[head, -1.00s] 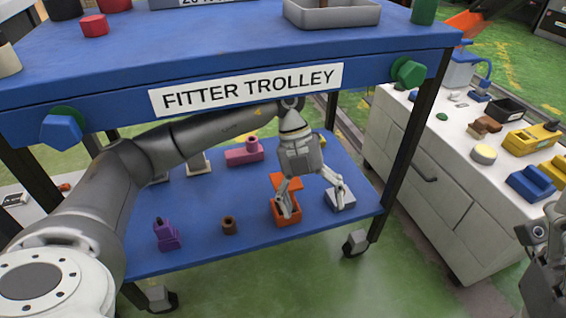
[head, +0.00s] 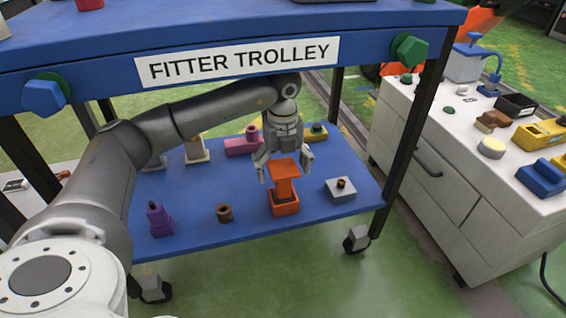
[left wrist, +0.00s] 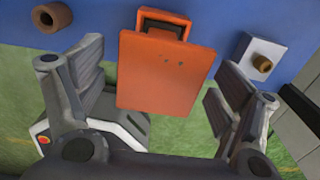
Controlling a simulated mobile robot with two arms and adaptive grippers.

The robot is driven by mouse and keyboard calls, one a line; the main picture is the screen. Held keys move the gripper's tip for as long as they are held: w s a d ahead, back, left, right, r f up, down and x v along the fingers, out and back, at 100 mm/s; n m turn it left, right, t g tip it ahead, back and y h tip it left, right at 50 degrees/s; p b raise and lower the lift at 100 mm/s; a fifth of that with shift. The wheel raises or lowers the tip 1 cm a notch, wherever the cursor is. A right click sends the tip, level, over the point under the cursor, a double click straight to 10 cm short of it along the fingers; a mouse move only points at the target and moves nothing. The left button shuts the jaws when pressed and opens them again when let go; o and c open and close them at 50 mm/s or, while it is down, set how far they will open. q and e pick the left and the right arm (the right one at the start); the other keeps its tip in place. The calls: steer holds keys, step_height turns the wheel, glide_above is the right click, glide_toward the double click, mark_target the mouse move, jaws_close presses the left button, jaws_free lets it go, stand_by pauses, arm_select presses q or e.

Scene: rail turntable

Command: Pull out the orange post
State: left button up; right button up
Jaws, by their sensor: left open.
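The orange post (head: 285,185) stands upright in an orange base block (head: 285,208) on the trolley's blue lower shelf. It has a wide flat top. In the left wrist view the flat orange top (left wrist: 165,75) fills the middle and hides most of the stem; a dark opening in the base shows past its upper edge. My left gripper (head: 285,175) is open, its fingers apart on either side of the post's top, apparently slightly behind it. In the left wrist view both fingers (left wrist: 158,95) stand clear of the orange top. My right gripper is out of view.
A grey block with a brass peg (head: 341,188) sits close to the right of the post. A brown ring (head: 224,213) and a purple piece (head: 159,219) stand left. A pink part (head: 243,142) lies behind. The trolley's upper deck (head: 230,40) is overhead.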

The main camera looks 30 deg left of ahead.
arm_select(q)
steer(key=shift+f, duration=0.35)
steer(key=shift+c, duration=0.4)
steer(key=c, duration=1.4)
steer(key=o, duration=0.7)
steer(key=shift+r, duration=0.1)
steer(key=c, duration=0.5)
